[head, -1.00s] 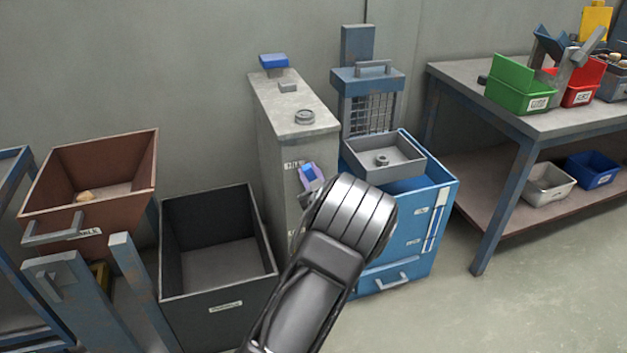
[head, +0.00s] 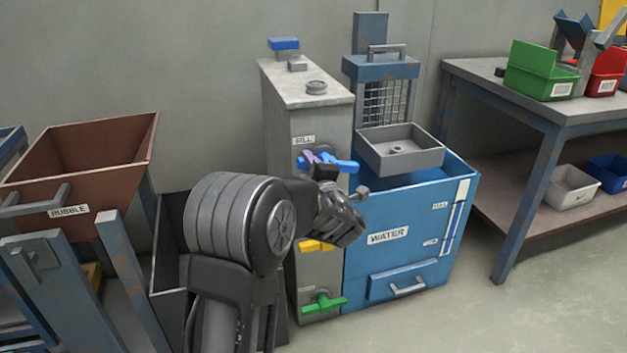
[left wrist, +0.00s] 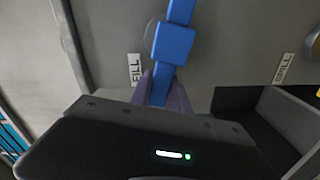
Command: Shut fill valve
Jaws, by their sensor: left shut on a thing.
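The fill valve's blue handle (head: 342,165) is on the front of the grey cabinet (head: 321,200), just below the FILL label (head: 304,140). In the head view it lies roughly sideways. My left gripper (head: 309,158) is at its left end, with purple fingertips, and my wrist hides part of the cabinet front. In the left wrist view the blue handle (left wrist: 175,45) runs down between the two fingers of my left gripper (left wrist: 163,90), which are shut on its near end. My right gripper is in neither view.
A yellow handle (head: 315,246) and a green handle (head: 324,303) sit lower on the cabinet. The blue WATER tank (head: 400,225) stands close on the right. A dark bin (head: 170,240) and a brown RUBBLE bin (head: 85,175) are on the left.

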